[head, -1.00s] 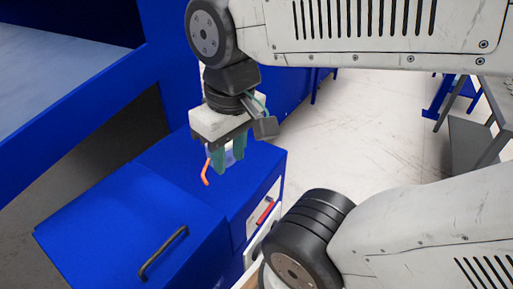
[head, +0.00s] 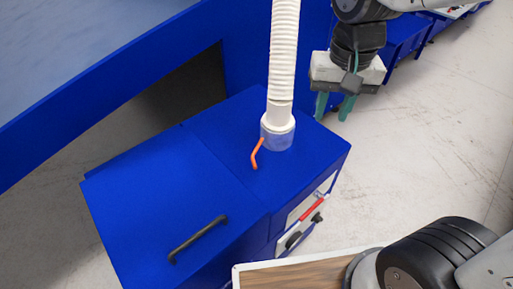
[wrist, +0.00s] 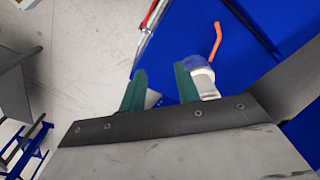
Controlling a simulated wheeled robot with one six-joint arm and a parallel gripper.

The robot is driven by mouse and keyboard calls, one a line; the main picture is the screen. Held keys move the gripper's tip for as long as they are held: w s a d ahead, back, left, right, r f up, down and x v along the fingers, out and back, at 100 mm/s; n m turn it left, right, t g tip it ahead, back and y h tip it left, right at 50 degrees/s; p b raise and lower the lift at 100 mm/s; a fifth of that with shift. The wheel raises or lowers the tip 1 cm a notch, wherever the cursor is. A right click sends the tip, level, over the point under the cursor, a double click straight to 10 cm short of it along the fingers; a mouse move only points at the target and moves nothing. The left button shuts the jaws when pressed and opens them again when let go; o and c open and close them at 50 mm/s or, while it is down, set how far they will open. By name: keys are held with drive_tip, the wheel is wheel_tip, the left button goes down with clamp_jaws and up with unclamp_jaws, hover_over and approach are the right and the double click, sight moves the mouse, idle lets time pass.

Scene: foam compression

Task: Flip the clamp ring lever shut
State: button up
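The orange lever (head: 256,156) angles out and down from the left side of the clamp ring (head: 277,138), a pale grey-blue collar at the foot of the white ribbed hose (head: 284,60). The collar sits on top of the blue cabinet (head: 235,145). My gripper (head: 334,106) hangs to the right of the hose, apart from the lever, its two green fingers spread with nothing between them. In the wrist view the lever (wrist: 215,41) and the blue collar (wrist: 194,64) lie beyond the right finger, which partly covers the hose foot.
A black handle (head: 198,239) stands on the cabinet's front lid. A red handle (head: 312,208) and black knobs are on its right side. A blue frame (head: 232,60) rises behind. Open pale floor (head: 420,150) lies to the right.

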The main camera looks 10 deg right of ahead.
drive_tip(key=w+a+f+m, duration=0.1)
drive_tip(key=w+a+f, duration=0.3)
drive_tip(key=w+a, duration=0.15)
drive_tip(key=m, duration=0.2)
hover_over(253, 155)
drive_tip(key=shift+g, duration=0.3)
wheel_tip(253, 155, down, 8)
wheel_tip(253, 155, down, 8)
drive_tip(key=shift+r, duration=0.1)
drive_tip(key=shift+c, duration=0.3)
clamp_jaws()
